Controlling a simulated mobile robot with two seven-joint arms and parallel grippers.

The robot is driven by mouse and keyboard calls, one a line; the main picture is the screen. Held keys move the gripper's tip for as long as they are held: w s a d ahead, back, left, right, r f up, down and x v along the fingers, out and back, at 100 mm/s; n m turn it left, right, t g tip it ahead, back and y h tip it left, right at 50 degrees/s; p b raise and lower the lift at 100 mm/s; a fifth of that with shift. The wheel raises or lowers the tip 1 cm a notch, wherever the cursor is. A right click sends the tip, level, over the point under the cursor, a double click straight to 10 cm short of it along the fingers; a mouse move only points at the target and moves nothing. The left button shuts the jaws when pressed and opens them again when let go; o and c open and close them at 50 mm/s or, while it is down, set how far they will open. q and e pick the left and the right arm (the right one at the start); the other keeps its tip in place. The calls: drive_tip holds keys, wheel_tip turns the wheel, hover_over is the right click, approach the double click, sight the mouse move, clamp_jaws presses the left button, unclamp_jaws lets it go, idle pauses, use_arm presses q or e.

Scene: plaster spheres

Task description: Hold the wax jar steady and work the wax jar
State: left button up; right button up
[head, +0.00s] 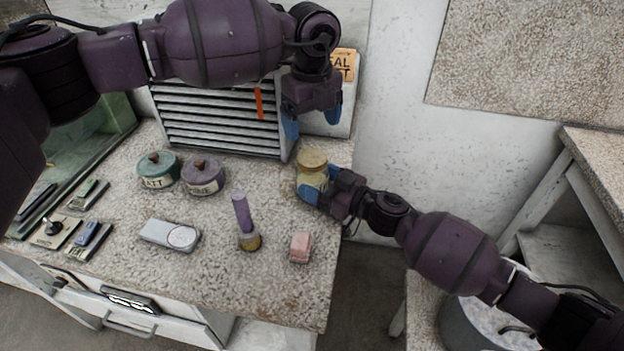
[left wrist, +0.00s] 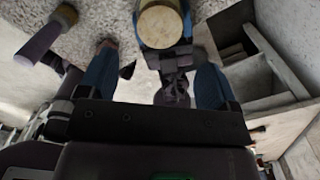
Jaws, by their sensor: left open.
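The wax jar (head: 312,160), with a round tan lid, stands upright near the bench's right edge. My right gripper (head: 318,187) is around its body from the lower right, with blue fingers against it, and looks shut on it. My left gripper (head: 311,122) is open and empty above the jar, its blue fingers pointing down. In the left wrist view the jar's lid (left wrist: 160,26) lies ahead of the open left fingers (left wrist: 155,78), and my right gripper (left wrist: 173,62) shows by the jar. The jar's lower body is partly hidden by my right gripper.
A teal jar (head: 158,170) and a purple jar (head: 203,177) stand to the left. A purple-handled tool (head: 244,220), a pink block (head: 300,246) and a grey device (head: 169,236) lie in front. A slatted box (head: 220,130) stands behind. The front right bench corner is clear.

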sight(312, 157)
drive_tip(key=c, duration=0.7)
use_arm(q)
drive_tip(key=shift+d+r, duration=0.25)
drive_tip(key=shift+d, duration=0.05)
use_arm(e)
drive_tip(key=shift+c, duration=0.9)
use_arm(q)
drive_tip(key=m, duration=1.5)
drive_tip(key=m+h, duration=0.1)
drive_tip(key=m, duration=0.7)
drive_tip(key=shift+d+r, duration=0.35)
drive_tip(key=shift+d, duration=0.05)
drive_tip(key=m, duration=0.6)
drive_tip(key=shift+a+f, duration=0.2)
drive_tip(key=shift+a, duration=0.05)
drive_tip(key=m, duration=0.5)
drive_tip(key=shift+a+f+y, duration=0.2)
drive_tip(key=shift+y, duration=0.1)
drive_tip(key=m, duration=0.6)
drive_tip(key=shift+a+f, duration=0.2)
drive_tip(key=shift+a, duration=0.05)
drive_tip(key=shift+m, duration=0.3)
drive_tip(key=shift+f, duration=4)
